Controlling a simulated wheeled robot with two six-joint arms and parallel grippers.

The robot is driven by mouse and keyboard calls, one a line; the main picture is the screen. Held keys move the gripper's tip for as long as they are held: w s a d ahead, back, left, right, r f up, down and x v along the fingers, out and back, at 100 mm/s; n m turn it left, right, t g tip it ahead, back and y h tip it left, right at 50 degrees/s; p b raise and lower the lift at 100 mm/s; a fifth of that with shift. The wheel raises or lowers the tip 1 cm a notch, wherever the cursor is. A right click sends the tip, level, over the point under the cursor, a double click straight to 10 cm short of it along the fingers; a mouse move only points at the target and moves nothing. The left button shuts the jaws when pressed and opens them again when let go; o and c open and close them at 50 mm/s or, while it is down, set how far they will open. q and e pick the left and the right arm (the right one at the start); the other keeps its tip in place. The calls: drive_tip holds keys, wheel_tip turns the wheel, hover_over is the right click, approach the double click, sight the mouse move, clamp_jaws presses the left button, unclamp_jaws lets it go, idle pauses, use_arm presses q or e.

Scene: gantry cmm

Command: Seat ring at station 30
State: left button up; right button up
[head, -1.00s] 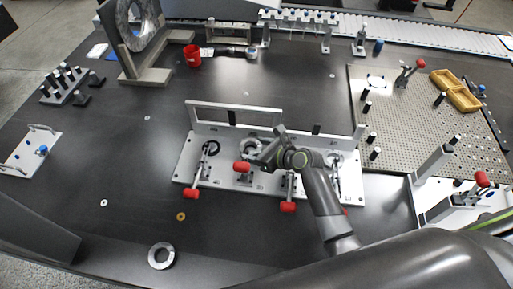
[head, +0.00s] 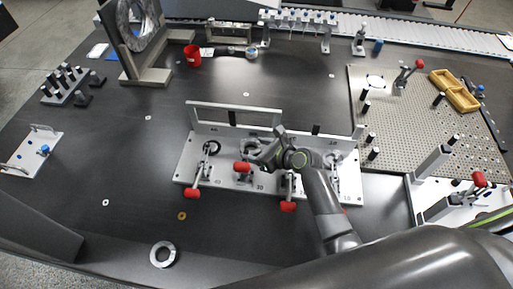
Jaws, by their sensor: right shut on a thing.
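A light grey fixture plate (head: 228,179) with a raised back rail lies in the middle of the dark table, with a row of numbered stations and red-tipped clamps. Station 30 is the second from the left. A metal ring (head: 249,146) shows there, partly hidden by my right gripper. My right gripper (head: 265,154) is low over station 30, its fingers reaching left and shut on the ring. I cannot tell whether the ring is fully down. The red clamp handle (head: 242,167) of station 30 is close beside the fingers. My left gripper is not in view.
A loose ring (head: 162,254) lies on the table at the front left. A perforated plate (head: 425,125) with black posts is at the right. The table left of the fixture is mostly clear.

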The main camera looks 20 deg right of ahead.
drive_tip(key=shift+f, duration=0.55)
idle(0.4)
drive_tip(key=o, duration=1.4)
drive_tip(key=shift+c, duration=0.2)
drive_tip(key=shift+s+f, duration=0.1)
drive_tip(key=shift+d, duration=0.1)
